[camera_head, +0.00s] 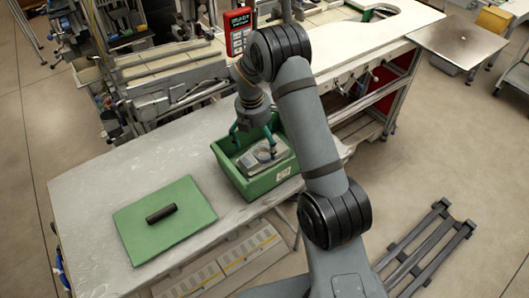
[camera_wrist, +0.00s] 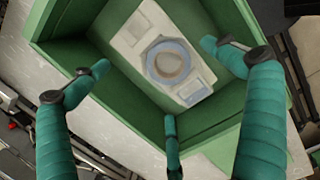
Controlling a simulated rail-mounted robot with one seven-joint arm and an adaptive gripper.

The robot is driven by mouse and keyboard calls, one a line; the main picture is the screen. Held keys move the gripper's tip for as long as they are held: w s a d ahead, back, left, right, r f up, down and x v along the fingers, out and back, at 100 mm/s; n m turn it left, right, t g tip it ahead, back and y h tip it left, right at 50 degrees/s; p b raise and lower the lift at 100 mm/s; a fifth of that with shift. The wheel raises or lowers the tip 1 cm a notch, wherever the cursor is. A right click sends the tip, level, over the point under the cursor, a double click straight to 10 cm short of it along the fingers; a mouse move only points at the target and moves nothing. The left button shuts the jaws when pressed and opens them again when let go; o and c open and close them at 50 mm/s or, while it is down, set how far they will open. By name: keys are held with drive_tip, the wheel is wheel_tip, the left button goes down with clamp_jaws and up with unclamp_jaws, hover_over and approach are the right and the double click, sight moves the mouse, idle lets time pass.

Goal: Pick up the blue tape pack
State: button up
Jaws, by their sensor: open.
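The blue tape pack (camera_head: 258,158) lies inside a green crate (camera_head: 259,187) on the workbench. In the wrist view it is a pale grey-white flat pack (camera_wrist: 131,36) with a blue ring around a brownish centre. My gripper (camera_head: 256,138) is above the crate's opening, pointing down, with its teal fingers spread. In the wrist view the open fingers (camera_wrist: 158,78) surround the pack's position, two at the sides and one at the lower middle. Nothing is between them in grip. The gap between the fingertips and the pack is hard to judge.
The crate walls (camera_wrist: 75,52) rise close around the pack and fingers. A green mat (camera_head: 145,232) with a black cylinder (camera_head: 161,213) lies on the bench (camera_head: 90,195) to the left. Cluttered machinery and a red control panel (camera_head: 239,32) stand behind the bench.

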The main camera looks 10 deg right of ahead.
sight(260, 149)
wheel_tip(260, 149, down, 4)
drive_tip(key=shift+w+r+p, duration=0.1)
drive_tip(key=shift+r+p, duration=0.15)
drive_tip(key=shift+p, duration=0.05)
drive_tip(key=shift+d, duration=0.1)
drive_tip(key=shift+c, duration=1.2)
drive_tip(key=c, duration=0.9)
